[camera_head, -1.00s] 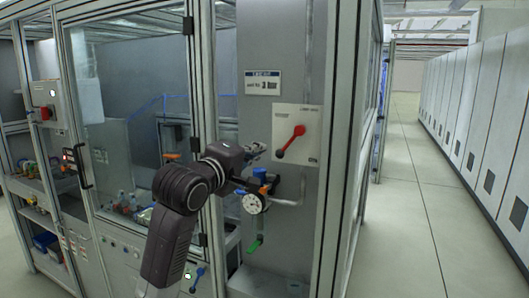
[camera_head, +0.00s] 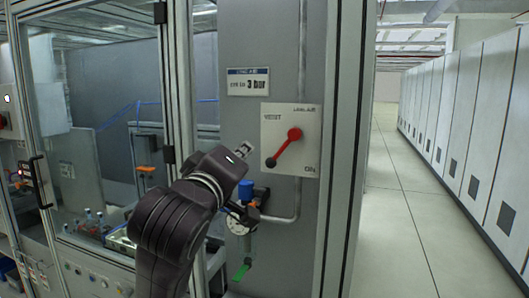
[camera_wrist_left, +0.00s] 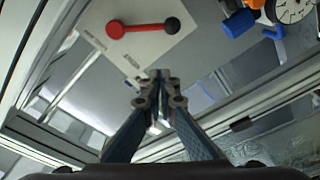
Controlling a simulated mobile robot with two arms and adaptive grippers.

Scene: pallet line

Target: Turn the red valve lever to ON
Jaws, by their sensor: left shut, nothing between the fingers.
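The red valve lever (camera_head: 284,147) sits on a pale plate (camera_head: 303,168) on the grey cabinet panel. It slants from a red round end at upper right to a black end at lower left. "ON" is printed at the plate's lower right. In the left wrist view the lever (camera_wrist_left: 143,27) lies near the top, beyond the fingertips. My left gripper (camera_head: 241,149) is left of the plate in the head view, apart from the lever. The left wrist view shows its fingers (camera_wrist_left: 157,77) closed together and empty. My right gripper is in neither view.
Below the plate are a blue-capped regulator (camera_head: 246,190), a round gauge (camera_head: 241,221) and a green handle (camera_head: 242,270). A glass door stands left. The aisle floor (camera_head: 400,235) on the right is clear.

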